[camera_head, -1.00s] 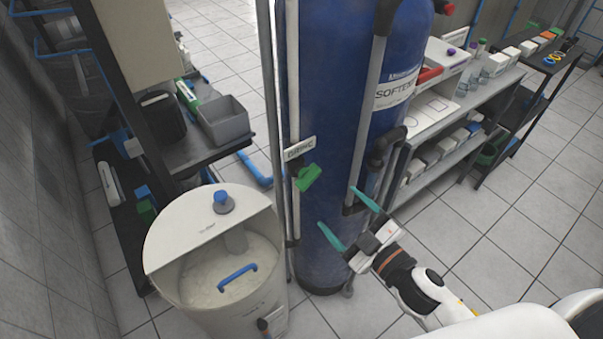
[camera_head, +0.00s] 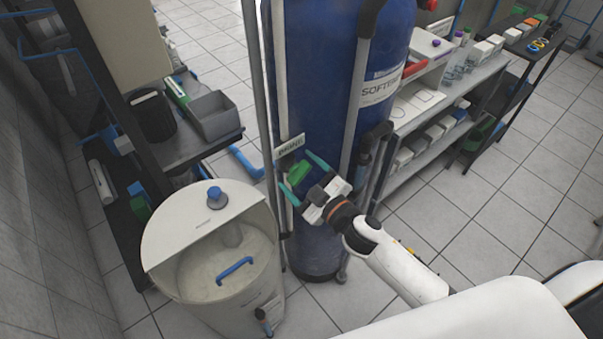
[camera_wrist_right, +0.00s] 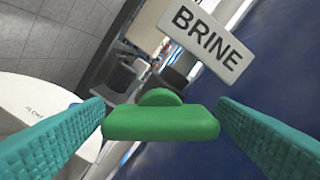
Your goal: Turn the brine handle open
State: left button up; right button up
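The green brine handle (camera_head: 299,173) sits on a vertical pipe in front of the blue softener tank, just under the white BRINE label (camera_head: 290,145). In the right wrist view the handle (camera_wrist_right: 160,122) is a green bar lying nearly level, with a rounded hub behind it, and the label (camera_wrist_right: 208,40) is above it, tilted. My right gripper (camera_head: 301,177) is open, with teal fingers on either side of the handle. In the right wrist view a gap shows on the right, while the left fingertip is very close to the bar; contact there cannot be told. My left gripper is not in view.
The blue softener tank (camera_head: 325,80) stands right behind the handle. A cream brine tub (camera_head: 180,225) with a blue grip stands at lower left. A dark shelf with a grey bin (camera_head: 212,118) is at left, and shelves with boxes are at right. The floor at right is clear.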

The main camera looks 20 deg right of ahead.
jog(key=c, duration=1)
jog(key=shift+o, duration=0.2)
jog(key=n, duration=0.5)
jog(key=shift+n, duration=2.9)
jog(key=o, duration=1)
